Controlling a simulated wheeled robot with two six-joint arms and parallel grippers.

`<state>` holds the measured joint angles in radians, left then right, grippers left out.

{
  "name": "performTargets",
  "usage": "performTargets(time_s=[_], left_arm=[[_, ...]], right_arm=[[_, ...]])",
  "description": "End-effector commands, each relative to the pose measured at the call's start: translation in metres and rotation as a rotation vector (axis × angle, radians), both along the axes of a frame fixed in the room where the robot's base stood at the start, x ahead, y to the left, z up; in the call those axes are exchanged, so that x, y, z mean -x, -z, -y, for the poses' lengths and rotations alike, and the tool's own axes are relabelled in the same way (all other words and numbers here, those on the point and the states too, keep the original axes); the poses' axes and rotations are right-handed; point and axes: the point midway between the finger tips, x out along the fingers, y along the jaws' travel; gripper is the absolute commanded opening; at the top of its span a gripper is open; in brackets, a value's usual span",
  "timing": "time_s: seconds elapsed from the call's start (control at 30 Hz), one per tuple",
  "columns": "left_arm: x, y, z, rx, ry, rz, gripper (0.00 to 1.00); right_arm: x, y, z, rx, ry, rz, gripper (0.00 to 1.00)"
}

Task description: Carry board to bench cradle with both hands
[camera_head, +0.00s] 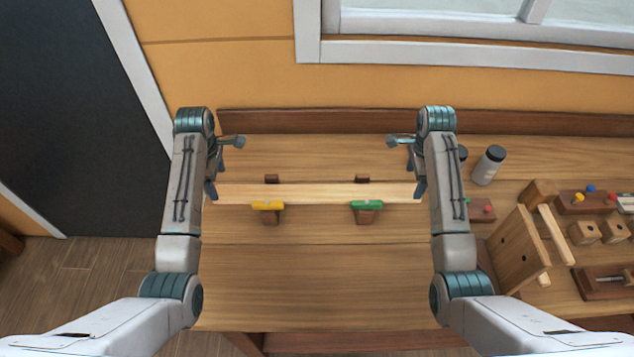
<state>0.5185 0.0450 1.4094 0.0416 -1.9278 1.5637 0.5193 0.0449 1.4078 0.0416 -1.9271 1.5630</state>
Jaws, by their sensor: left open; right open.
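A long pale board (318,193) lies level across the wooden bench. It rests in a cradle of two supports, the left one with a yellow top piece (267,205) and the right one with a green top piece (367,204). Dark brown blocks (272,179) stand behind the board at each support. My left gripper (224,165) is open at the board's left end. My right gripper (406,163) is open at its right end. I cannot tell whether the fingers touch the board; the arms hide its ends.
To the right on the bench (320,285) stand a grey bottle (488,165), an upright wooden panel (518,250), and small blocks (584,232) with coloured pegs. A raised back edge (320,122) runs along the wall. The bench front between my arms is clear.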

Motion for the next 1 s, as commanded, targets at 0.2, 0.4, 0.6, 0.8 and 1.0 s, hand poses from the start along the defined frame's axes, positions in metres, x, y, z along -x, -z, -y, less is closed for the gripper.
performTargets(time_s=[0.2, 0.4, 0.6, 0.8, 1.0], left_arm=[[0.000, 0.027, 0.000, 0.000, 0.000, -0.001, 0.76], [0.000, 0.045, 0.000, 0.000, 0.000, 0.000, 0.76], [0.000, 0.048, 0.000, 0.000, 0.000, 0.000, 0.76], [0.000, 0.047, 0.000, 0.000, 0.000, 0.000, 0.76], [0.000, 0.047, 0.000, 0.000, 0.000, 0.000, 0.76]], right_arm=[[0.000, 0.027, 0.000, 0.000, 0.000, -0.001, 0.76], [0.000, 0.045, 0.000, 0.000, 0.000, 0.000, 0.76], [0.000, 0.048, 0.000, 0.000, 0.000, 0.000, 0.76], [0.000, 0.047, 0.000, 0.000, 0.000, 0.000, 0.76], [0.000, 0.047, 0.000, 0.000, 0.000, 0.000, 0.76]])
